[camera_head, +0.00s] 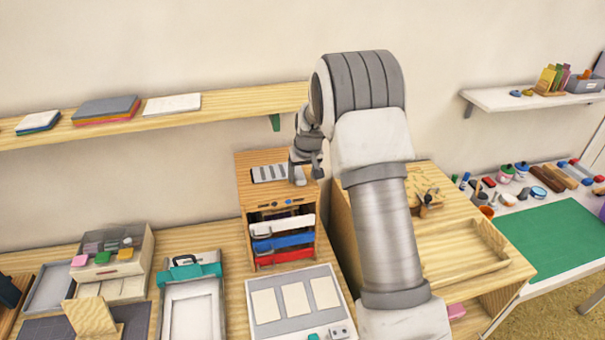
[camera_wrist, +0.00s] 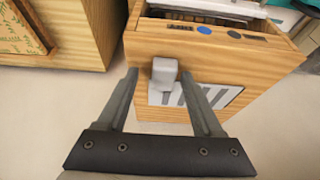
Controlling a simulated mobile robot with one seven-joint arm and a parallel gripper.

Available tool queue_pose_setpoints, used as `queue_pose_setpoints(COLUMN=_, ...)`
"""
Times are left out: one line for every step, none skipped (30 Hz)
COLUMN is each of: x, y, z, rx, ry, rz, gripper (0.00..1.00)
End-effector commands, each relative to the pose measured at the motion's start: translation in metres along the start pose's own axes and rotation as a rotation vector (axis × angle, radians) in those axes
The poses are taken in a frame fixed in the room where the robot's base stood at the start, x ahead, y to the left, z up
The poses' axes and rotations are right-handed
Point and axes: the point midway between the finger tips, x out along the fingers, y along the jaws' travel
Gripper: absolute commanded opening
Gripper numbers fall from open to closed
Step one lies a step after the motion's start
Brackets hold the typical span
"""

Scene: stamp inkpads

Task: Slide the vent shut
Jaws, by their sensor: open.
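The vent (camera_head: 268,174) is a pale plate with dark grey slots on the top of a wooden cabinet. It also shows in the wrist view (camera_wrist: 178,98), with grey and white stripes and a light grey block-shaped knob (camera_wrist: 164,72) at its left end. My gripper (camera_head: 306,172) is over the right end of the vent in the head view. In the wrist view my gripper (camera_wrist: 159,73) is open, with one finger to each side of the knob. I cannot tell whether either finger touches. Part of the vent is hidden behind the right finger.
The wooden cabinet (camera_head: 243,193) has white, blue and red drawers in its open front. A wooden unit (camera_head: 342,225) stands close to its right. A shelf (camera_head: 240,97) with flat pads runs along the wall behind. A board with pale panels (camera_head: 272,327) lies in front.

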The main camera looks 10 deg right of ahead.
Motion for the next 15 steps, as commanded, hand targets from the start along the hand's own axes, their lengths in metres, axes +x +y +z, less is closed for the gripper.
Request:
queue_pose_setpoints(x=-0.001, y=0.0, z=0.0, rx=0.0, ry=0.001, rz=0.0, gripper=0.68)
queue_pose_setpoints(x=-0.001, y=0.0, z=0.0, rx=0.0, ry=0.001, rz=0.0, gripper=0.68)
queue_pose_setpoints(x=-0.003, y=-0.001, z=-0.001, rx=0.0, ry=0.002, rz=-0.001, gripper=0.68)
queue_pose_setpoints(x=-0.005, y=-0.001, z=-0.001, rx=0.0, ry=0.002, rz=-0.001, gripper=0.68)
queue_pose_setpoints(x=-0.007, y=-0.001, z=-0.001, rx=0.0, ry=0.003, rz=-0.001, gripper=0.68)
queue_pose_setpoints(x=-0.011, y=-0.001, z=-0.001, rx=0.0, ry=0.004, rz=0.0, gripper=0.68)
queue_pose_setpoints(x=-0.015, y=-0.001, z=-0.001, rx=0.0, ry=0.005, rz=0.0, gripper=0.68)
queue_pose_setpoints(x=-0.02, y=-0.001, z=-0.001, rx=0.0, ry=0.005, rz=-0.001, gripper=0.68)
queue_pose_setpoints(x=-0.026, y=-0.001, z=-0.001, rx=0.001, ry=0.004, rz=-0.001, gripper=0.68)
queue_pose_setpoints(x=-0.031, y=-0.001, z=-0.001, rx=0.001, ry=0.005, rz=0.0, gripper=0.68)
queue_pose_setpoints(x=-0.037, y=-0.001, z=-0.001, rx=0.0, ry=0.005, rz=0.0, gripper=0.68)
queue_pose_setpoints(x=-0.045, y=-0.001, z=-0.001, rx=0.0, ry=0.005, rz=0.0, gripper=0.68)
queue_pose_setpoints(x=-0.051, y=0.0, z=-0.001, rx=0.0, ry=0.006, rz=0.0, gripper=0.68)
queue_pose_setpoints(x=-0.058, y=0.0, z=-0.001, rx=-0.001, ry=0.006, rz=0.0, gripper=0.68)
queue_pose_setpoints(x=-0.066, y=0.0, z=-0.001, rx=-0.001, ry=0.006, rz=0.0, gripper=0.68)
